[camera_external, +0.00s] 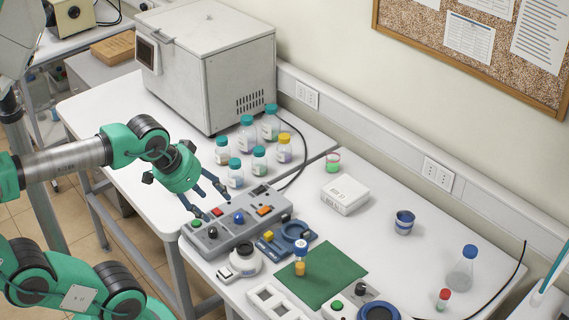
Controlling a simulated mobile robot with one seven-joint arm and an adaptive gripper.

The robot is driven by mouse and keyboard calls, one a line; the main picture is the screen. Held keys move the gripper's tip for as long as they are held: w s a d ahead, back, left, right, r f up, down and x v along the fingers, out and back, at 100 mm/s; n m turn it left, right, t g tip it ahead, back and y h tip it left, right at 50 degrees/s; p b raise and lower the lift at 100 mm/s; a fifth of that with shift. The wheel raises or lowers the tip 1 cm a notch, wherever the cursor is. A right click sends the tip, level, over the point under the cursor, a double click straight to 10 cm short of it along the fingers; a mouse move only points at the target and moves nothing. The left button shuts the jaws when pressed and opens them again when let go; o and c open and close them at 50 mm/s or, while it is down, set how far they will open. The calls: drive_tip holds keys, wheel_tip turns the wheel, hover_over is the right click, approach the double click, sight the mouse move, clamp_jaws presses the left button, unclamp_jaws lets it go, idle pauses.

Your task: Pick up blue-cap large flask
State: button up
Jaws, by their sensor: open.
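The blue-cap large flask (461,273) stands upright at the right end of the white bench. It has a clear conical body and a blue cap. My gripper (208,201) is open and empty at the left. It hangs over the bench beside the grey control box, far from the flask. A smaller bottle with a blue cap and amber contents (300,266) stands on the green mat (330,272).
Several teal- or yellow-capped bottles (247,134) stand close to my gripper. The control box (238,226), white box (345,194), blue cup (403,223) and red-capped vial (443,299) are on the bench. A black cable runs right of the flask.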

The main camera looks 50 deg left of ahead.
drive_tip(key=w+d+r+m+h+p, duration=0.1)
drive_tip(key=w+d+r+p, duration=0.2)
drive_tip(key=w, duration=0.4)
drive_tip(key=w+d+r+m+p, duration=0.1)
drive_tip(key=w+d+r, duration=0.25)
drive_tip(key=w, duration=0.25)
drive_tip(key=m+g+h+p, duration=0.2)
drive_tip(key=m+p, duration=0.4)
drive_tip(key=p, duration=0.8)
hover_over(468, 250)
drive_tip(key=s+a, duration=0.3)
wheel_tip(468, 250, down, 11)
drive_tip(key=shift+s+f, duration=0.1)
drive_tip(key=shift+s, duration=0.1)
drive_tip(key=shift+f, duration=0.1)
drive_tip(key=shift+x, duration=4.2)
